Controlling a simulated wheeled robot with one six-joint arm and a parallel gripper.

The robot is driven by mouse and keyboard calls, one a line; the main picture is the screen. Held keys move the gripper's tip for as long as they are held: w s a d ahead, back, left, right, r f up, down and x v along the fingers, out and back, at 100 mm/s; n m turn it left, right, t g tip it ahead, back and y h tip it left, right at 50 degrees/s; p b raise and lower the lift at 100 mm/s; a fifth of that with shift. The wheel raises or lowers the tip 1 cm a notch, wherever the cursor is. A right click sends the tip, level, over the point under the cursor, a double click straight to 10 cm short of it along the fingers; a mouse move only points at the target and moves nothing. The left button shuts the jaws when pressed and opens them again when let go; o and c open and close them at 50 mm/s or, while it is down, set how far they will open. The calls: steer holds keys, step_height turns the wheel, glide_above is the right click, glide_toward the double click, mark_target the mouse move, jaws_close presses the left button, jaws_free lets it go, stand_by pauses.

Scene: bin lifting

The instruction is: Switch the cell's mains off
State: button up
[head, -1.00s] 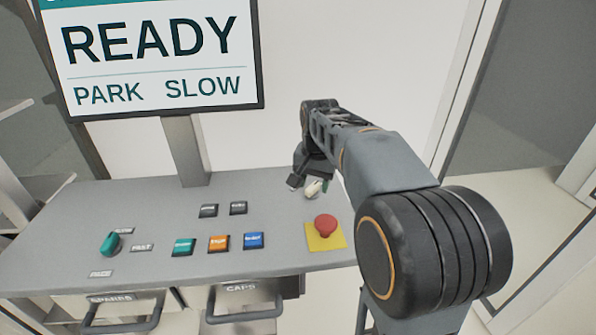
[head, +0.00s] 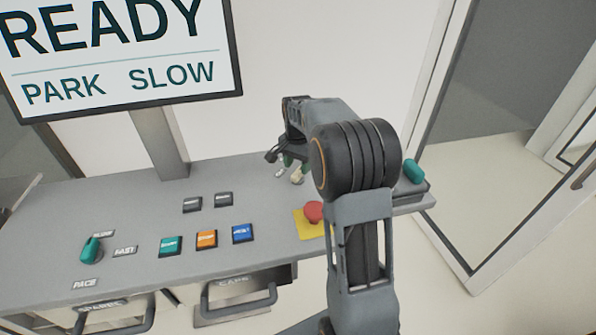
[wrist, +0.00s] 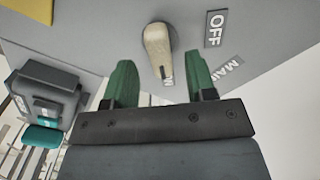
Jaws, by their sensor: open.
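A cream lever (wrist: 157,50) stands on the grey console, with an OFF label (wrist: 215,28) to its right in the wrist view. A second label, partly covered, shows an N by its lower end, and a label starting MAI (wrist: 226,72) lies to the right. The lever shows small in the head view (head: 297,176), beside my gripper (head: 284,163). In the wrist view my gripper (wrist: 162,78) is open, its green fingertips on either side of the lever's lower part with gaps. I cannot tell whether the fingers are deep enough to surround it.
A red mushroom button (head: 314,211) on a yellow plate (head: 310,228) is close to the lever. Several push buttons and a teal knob (head: 90,250) are further left. A screen (head: 120,60) reads READY, PARK SLOW. A teal-topped item (head: 414,171) is at the console's right end.

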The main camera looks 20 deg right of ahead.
mark_target(298, 172)
steer(key=shift+f, duration=1.65)
steer(key=c, duration=0.9)
